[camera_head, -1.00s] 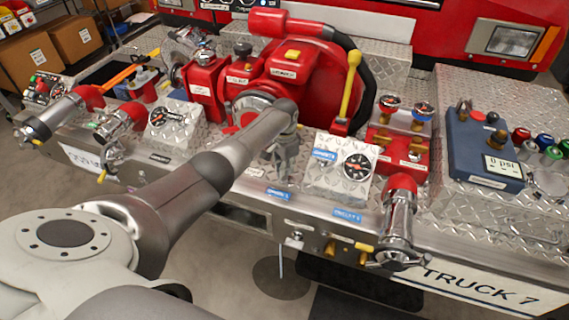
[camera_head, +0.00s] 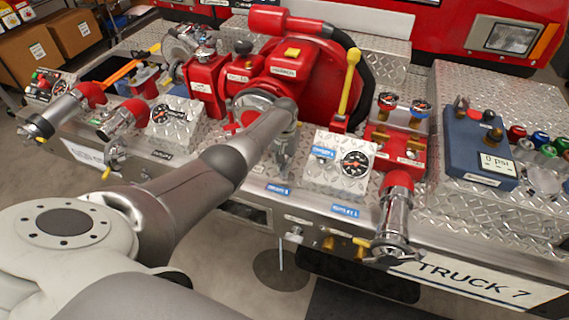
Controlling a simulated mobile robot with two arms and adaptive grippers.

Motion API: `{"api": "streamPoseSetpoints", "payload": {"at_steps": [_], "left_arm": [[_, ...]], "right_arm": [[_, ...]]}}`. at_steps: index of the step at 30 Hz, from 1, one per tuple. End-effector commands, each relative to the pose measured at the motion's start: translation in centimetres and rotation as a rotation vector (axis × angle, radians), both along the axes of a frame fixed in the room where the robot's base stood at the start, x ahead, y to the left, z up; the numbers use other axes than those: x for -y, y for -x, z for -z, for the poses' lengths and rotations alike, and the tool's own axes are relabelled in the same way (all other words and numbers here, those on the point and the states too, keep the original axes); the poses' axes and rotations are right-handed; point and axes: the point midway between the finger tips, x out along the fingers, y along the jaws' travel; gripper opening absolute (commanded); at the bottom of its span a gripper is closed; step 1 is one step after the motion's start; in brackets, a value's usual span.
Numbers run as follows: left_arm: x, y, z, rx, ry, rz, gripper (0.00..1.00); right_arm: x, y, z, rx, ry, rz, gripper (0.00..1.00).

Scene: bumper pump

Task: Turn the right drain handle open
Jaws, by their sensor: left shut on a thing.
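A small yellow handle (camera_head: 362,242) sits low on the bumper's front at the right, beside the chrome outlet with a red elbow (camera_head: 394,220). A brass fitting (camera_head: 328,243) is just left of it. Another small yellow handle (camera_head: 106,173) is at the far left of the bumper. My left arm reaches in from the lower left across the middle. My left gripper (camera_head: 284,158) is in front of the red pump, left of the right gauge box, well up and left of the right yellow handle. Its fingers are small and partly hidden by my arm; what they hold cannot be made out. My right gripper is out of view.
The red pump (camera_head: 300,75) with an upright yellow lever (camera_head: 349,82) stands behind. The right gauge box (camera_head: 338,178) and a blue panel reading 0 psi (camera_head: 466,150) stand on the bumper. Open floor (camera_head: 235,275) lies before the bumper.

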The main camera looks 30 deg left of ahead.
Motion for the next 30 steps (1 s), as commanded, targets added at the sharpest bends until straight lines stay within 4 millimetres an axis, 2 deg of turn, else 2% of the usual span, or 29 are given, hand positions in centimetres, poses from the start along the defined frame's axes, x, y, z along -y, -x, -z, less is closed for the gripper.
{"api": "streamPoseSetpoints", "payload": {"at_steps": [14,15,19,30], "left_arm": [[0.0,-0.13,-0.12,0.004,0.0,-0.015,0.0],[0.01,-0.14,-0.12,0.004,0.0,-0.015,0.14],[-0.01,-0.11,-0.1,0.003,0.0,-0.014,0.31],[-0.02,-0.05,-0.16,0.001,0.0,-0.012,0.32]], "right_arm": [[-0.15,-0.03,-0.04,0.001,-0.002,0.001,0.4],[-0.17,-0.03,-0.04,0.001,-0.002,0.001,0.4],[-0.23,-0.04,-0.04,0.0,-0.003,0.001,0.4],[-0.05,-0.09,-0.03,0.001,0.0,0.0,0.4]]}}
